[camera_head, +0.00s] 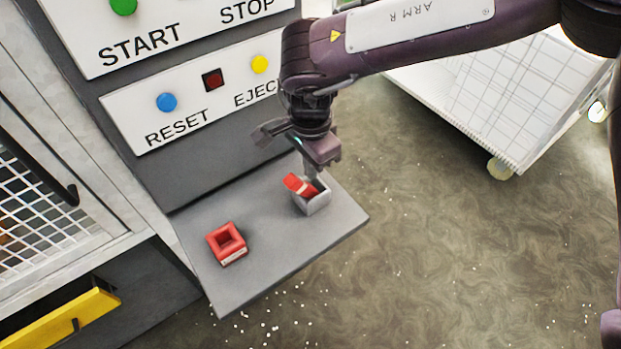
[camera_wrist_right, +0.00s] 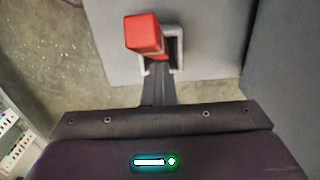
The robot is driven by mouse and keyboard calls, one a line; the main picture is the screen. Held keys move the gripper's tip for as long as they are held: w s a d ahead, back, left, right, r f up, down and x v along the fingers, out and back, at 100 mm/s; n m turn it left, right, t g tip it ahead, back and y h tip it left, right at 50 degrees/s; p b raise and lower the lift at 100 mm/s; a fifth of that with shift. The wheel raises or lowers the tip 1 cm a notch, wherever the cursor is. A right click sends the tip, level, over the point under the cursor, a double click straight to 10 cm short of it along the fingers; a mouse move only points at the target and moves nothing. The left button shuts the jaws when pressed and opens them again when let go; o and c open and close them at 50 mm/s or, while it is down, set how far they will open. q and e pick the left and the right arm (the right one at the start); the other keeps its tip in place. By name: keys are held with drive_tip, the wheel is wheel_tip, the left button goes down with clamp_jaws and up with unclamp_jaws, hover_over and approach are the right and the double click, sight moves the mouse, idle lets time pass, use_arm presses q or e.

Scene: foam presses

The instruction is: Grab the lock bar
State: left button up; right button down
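The lock bar is a red block with a pale band (camera_head: 302,186), tilted in the head view. It stands up out of a small grey square holder (camera_head: 317,204) on the shelf. In the right wrist view the red bar (camera_wrist_right: 146,34) shows at the top, with the grey holder (camera_wrist_right: 176,48) behind it. My right gripper (camera_head: 313,178) points down at the bar, its fingertips right by it. The fingers overlap in the wrist view, so whether they are closed on the bar is hidden. My left gripper is not in view.
An empty red square holder (camera_head: 228,245) sits on the left part of the grey shelf (camera_head: 270,255). The panel with START, STOP, RESET and EJECT (camera_head: 200,105) rises behind the shelf. A white cart (camera_head: 510,95) stands on the floor at the right. The shelf's front is clear.

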drive_tip(key=c, duration=2.2)
unclamp_jaws()
drive_tip(key=shift+c, duration=2.2)
unclamp_jaws()
